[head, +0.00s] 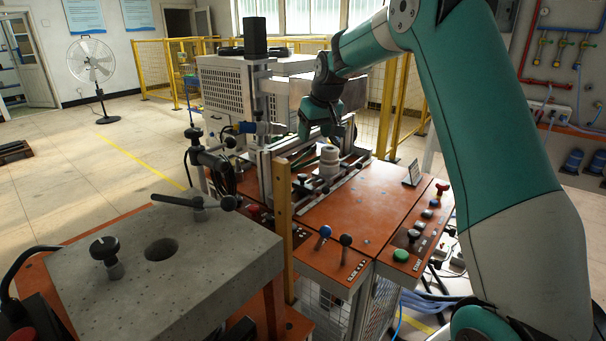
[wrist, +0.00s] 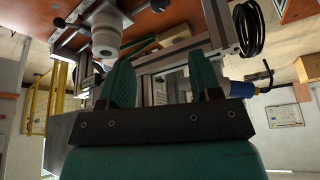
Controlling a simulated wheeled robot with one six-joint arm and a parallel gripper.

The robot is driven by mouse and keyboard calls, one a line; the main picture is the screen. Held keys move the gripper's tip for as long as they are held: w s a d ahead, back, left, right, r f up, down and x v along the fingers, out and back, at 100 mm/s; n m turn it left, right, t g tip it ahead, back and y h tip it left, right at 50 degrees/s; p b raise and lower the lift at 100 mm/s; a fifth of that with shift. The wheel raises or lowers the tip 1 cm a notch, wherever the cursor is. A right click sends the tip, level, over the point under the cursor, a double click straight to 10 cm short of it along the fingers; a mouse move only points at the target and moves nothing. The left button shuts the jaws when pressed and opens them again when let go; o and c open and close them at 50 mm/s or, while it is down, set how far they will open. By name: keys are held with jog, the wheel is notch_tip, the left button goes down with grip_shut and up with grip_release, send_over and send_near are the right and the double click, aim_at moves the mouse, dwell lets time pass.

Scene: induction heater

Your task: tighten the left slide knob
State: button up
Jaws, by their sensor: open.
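My gripper (head: 323,132) hangs above the slide unit at the back of the orange bench, with its fingers apart and nothing visible between them. In the wrist view its two teal fingers (wrist: 162,82) stand well apart with a gap between. A pale stepped cylinder (head: 328,166) stands on the slide rails below the gripper; it also shows at the upper left of the wrist view (wrist: 103,40). A small dark knob (head: 302,179) sits at the near left end of the slide. I cannot tell for certain whether it is the left slide knob. The fingers touch no knob that I can see.
A wooden post (head: 283,215) and metal uprights stand left of the slide. Blue (head: 325,231) and black (head: 346,240) ball-topped levers and a green button (head: 400,255) are on the front of the bench. A grey block (head: 150,270) fills the lower left. The bench top's middle is clear.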

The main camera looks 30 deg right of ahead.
aim_at(302, 176)
jog(key=p+x, duration=0.1)
jog(key=x, duration=0.7)
jog(key=p+x, duration=0.2)
jog(key=x, duration=0.7)
jog(key=shift+w+d+p, duration=0.2)
jog(key=shift+w+p, duration=0.1)
